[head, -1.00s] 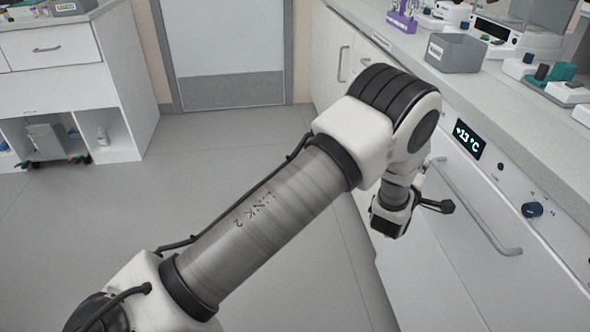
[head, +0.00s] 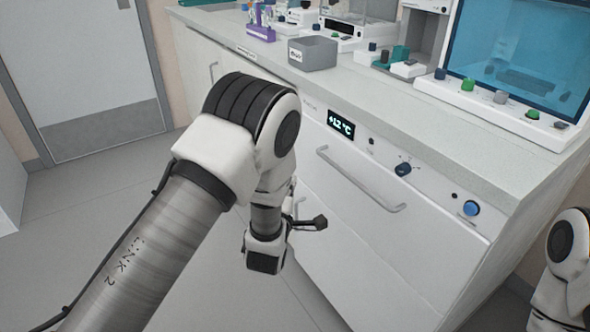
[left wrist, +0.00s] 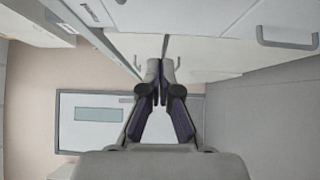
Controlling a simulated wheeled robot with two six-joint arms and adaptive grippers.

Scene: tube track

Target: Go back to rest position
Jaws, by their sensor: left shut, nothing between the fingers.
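My left arm comes in from the lower left of the head view and bends down at the elbow. My left gripper (head: 265,262) hangs at its end, in front of the white cabinet, and its fingers are hard to make out there. In the left wrist view the dark fingers of my left gripper (left wrist: 160,98) are together at the tips with nothing between them. Part of my right arm shows at the lower right edge of the head view; its gripper is out of the picture.
A white under-counter appliance (head: 375,215) with a handle and a lit temperature display (head: 341,124) stands right of my left arm. On the counter (head: 440,118) are a grey bin (head: 312,54), a purple rack (head: 261,27) and instruments. Grey floor and a door (head: 80,75) are at left.

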